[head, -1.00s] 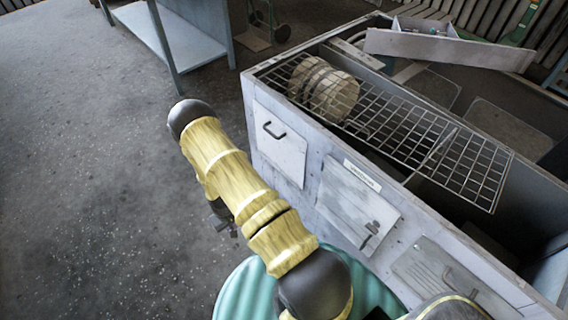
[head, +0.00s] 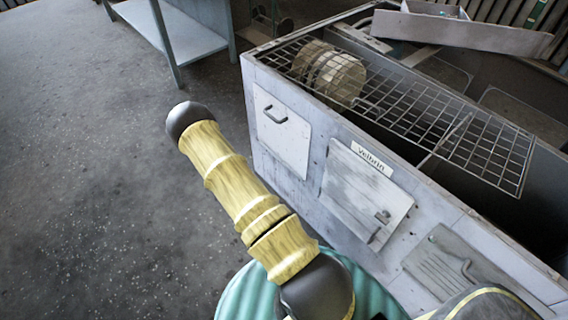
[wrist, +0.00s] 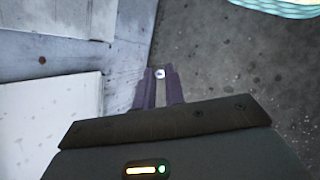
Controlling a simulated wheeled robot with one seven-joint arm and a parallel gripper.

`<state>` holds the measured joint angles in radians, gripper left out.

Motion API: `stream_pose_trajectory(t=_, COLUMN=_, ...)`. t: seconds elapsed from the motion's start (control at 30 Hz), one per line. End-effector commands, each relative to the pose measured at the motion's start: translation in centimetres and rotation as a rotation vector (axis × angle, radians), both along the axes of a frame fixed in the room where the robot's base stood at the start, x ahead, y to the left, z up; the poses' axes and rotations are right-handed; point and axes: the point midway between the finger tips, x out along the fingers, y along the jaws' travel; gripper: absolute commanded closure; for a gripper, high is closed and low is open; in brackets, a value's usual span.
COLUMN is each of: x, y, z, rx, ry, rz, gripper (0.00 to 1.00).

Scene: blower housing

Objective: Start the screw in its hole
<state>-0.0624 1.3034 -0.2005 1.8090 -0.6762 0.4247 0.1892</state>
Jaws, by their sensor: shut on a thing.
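My gripper (wrist: 159,90) shows in the wrist view, its two purple fingers close together. Between their tips is a small, pale, round-ended piece, the screw (wrist: 160,74), seen nearly end-on. The grey-white blower housing (wrist: 60,60) stands to the left of the fingers, and the screw is apart from it. A small dark spot (wrist: 42,60) shows on the housing face; I cannot tell whether it is a hole. In the head view the housing (head: 318,150) is at the right, and my arm hides the gripper and screw.
The housing has several front panels, one labelled Velbrin (head: 372,159), with handles sticking out. A wire grille (head: 440,130) covers part of its open top, over a pale rotor (head: 335,78). A long tray (head: 460,32) lies across the back. A bench (head: 190,40) stands behind; floor at left is clear.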

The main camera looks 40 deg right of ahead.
Motion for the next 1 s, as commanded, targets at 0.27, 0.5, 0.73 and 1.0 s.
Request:
stream_pose_trajectory(t=0.27, x=1.8, y=-7.4, z=-1.2, rx=-0.351, ry=0.178, rz=0.227, gripper=0.99)
stream_pose_trajectory(t=0.5, x=4.8, y=-12.7, z=0.9, rx=-0.654, ry=0.262, rz=0.394, gripper=0.99)
stream_pose_trajectory(t=0.73, x=8.6, y=-15.8, z=4.2, rx=-0.894, ry=0.276, rz=0.527, gripper=0.99)
stream_pose_trajectory(t=1.0, x=11.2, y=-16.6, z=7.2, rx=-1.011, ry=0.262, rz=0.602, gripper=0.99)
